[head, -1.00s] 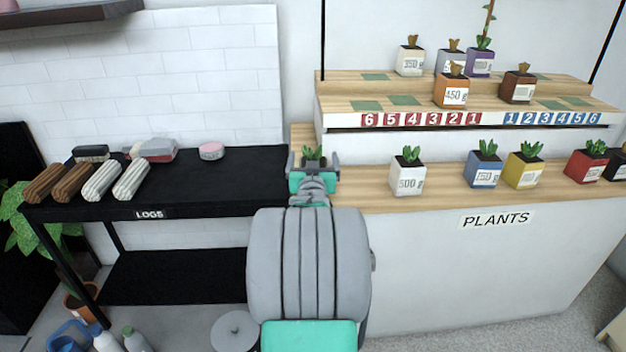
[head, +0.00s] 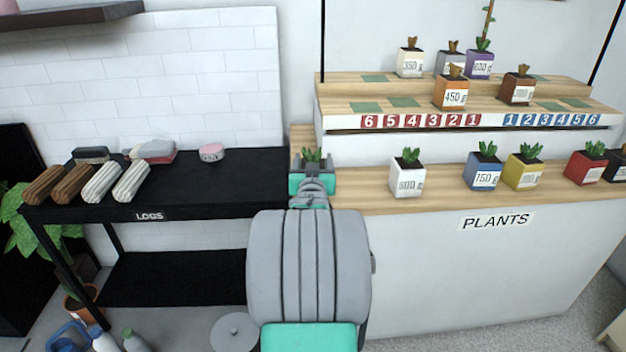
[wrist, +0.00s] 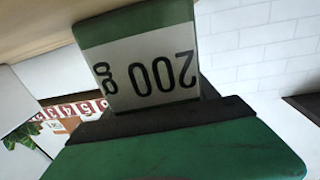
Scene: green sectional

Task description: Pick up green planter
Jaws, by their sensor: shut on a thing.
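The green planter (wrist: 145,65) fills the top of the wrist view, with a white label reading "200 g" that appears upside down. In the head view only its green leaves (head: 312,156) show above my gripper (head: 312,168); its pot is mostly hidden behind the gripper. My gripper is shut on the planter at the left end of the wooden plant counter. Whether the planter touches the counter is hidden.
A white planter (head: 408,182) stands just right on the plant counter (head: 375,200); blue (head: 484,173) and yellow (head: 524,174) ones stand farther along. A raised shelf (head: 335,105) with several pots is behind. The black log table (head: 220,180) is left.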

